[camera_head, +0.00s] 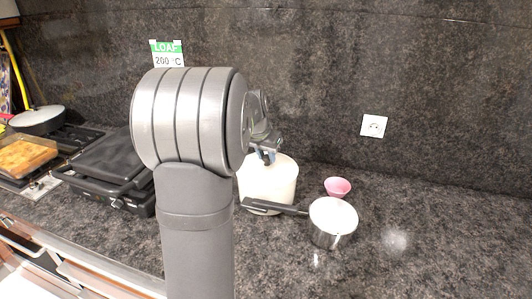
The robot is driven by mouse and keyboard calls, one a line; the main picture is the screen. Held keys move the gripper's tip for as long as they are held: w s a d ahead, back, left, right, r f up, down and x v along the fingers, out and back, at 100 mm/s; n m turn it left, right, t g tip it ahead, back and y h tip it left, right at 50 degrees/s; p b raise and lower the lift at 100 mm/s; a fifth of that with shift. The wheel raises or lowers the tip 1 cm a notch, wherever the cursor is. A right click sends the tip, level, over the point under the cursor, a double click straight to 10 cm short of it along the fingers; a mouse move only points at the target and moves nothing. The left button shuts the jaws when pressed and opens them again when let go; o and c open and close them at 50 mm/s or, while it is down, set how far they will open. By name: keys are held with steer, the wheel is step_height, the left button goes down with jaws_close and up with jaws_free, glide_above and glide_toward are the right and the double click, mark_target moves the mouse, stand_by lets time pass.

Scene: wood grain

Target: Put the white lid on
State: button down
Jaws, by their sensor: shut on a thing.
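My gripper (266,157) is behind my large grey arm link, at the top of a white pot-like container (270,188). Its fingers point down and are closed at the white lid (284,163) on the container's top. My arm hides the container's left part. I cannot tell whether the lid sits flush on the rim.
A steel saucepan (328,238) with a pale round top and a dark handle (275,207) stands in front right of the container. A pink bowl (338,187) is behind it. A black grill (112,168) is at left. The counter (450,235) is clear at right.

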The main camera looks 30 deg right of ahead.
steer(key=c, duration=1.1)
jaws_free()
steer(key=shift+r, duration=0.1)
steer(key=v, duration=1.7)
steer(key=shift+a+r, duration=0.15)
steer(key=x, duration=1.7)
steer(key=shift+f, duration=0.25)
steer(key=shift+r, duration=0.25)
